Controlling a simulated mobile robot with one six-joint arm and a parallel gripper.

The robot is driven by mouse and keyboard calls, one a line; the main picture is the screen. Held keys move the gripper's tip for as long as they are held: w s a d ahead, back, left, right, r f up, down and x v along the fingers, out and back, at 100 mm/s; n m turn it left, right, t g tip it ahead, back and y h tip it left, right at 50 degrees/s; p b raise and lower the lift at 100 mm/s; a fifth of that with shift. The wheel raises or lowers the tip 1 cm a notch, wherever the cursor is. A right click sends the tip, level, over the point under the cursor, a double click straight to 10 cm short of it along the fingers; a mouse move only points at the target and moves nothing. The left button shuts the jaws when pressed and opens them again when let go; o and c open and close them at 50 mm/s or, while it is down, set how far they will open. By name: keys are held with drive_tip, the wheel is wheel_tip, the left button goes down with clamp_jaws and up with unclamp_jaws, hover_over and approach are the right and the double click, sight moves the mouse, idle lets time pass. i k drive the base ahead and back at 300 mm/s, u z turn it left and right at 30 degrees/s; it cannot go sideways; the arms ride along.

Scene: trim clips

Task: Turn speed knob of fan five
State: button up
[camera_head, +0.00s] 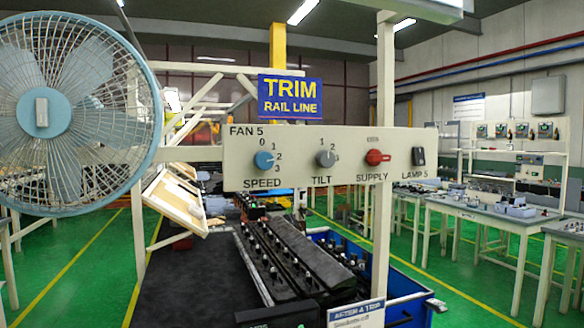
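The fan 5 control panel (215,153) is a pale board fixed to white posts in the middle of the head view. Its blue speed knob (264,160) is at the left, above the word SPEED, with numbers 0 to 3 around it. Its exact setting is too small to tell. To its right are a grey tilt knob (325,158), a red supply switch (377,157) and a dark lamp switch (418,156). Fan five (78,115), large with a blue rim and guard, is left of the panel. My gripper is not in view.
A blue and yellow TRIM RAIL LINE sign (290,97) is above the panel. Below are dark rails with clips (290,262) and a blue bin (408,310). Workbenches (490,212) line the right; green floor lies between.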

sight(264, 161)
drive_tip(key=z, duration=1.25)
drive_tip(key=k, duration=1.4)
drive_tip(key=u, duration=0.8)
drive_tip(key=i, duration=1)
drive_tip(key=u, duration=0.05)
